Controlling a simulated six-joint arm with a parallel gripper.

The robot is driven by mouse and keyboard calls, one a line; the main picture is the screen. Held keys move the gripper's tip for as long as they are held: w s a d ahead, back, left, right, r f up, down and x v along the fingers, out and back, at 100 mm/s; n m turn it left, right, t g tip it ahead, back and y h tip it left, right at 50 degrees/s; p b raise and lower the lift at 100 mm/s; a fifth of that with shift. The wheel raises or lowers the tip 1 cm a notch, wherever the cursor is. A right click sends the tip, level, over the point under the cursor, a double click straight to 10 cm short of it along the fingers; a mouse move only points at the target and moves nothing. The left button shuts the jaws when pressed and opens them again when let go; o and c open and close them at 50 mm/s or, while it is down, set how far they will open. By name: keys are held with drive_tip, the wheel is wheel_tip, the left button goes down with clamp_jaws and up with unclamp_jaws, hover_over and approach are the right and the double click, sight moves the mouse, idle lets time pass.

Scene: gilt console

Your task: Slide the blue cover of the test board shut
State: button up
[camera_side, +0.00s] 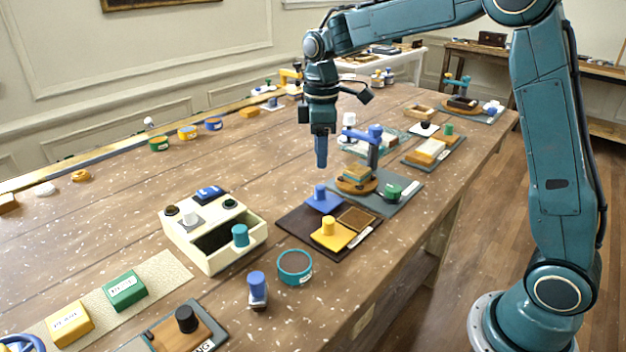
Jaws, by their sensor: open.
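The test board (291,222) is a dark brown slab lying on the table in the middle of the view. Its blue cover (326,205), with an upright blue knob, lies toward the back of the board. A yellow cover (342,239) with a yellow knob lies nearer the front edge. A brown framed square (357,217) shows uncovered to the right; I cannot tell which cover it belongs to. My gripper (321,165) points straight down in the air above and behind the blue cover, apart from it. It is open and empty, though the finger gap is hard to see from here.
A round wooden stand with a blue post (374,155) sits close behind the board, on a grey-green mat (405,196). A cream box (210,262) stands to the left. A teal bowl (295,267) and a blue-knobbed piece (257,287) lie in front.

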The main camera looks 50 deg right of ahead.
sight(320, 186)
wheel_tip(320, 186, down, 8)
drive_tip(key=shift+f, duration=0.25)
idle(0.4)
clamp_jaws()
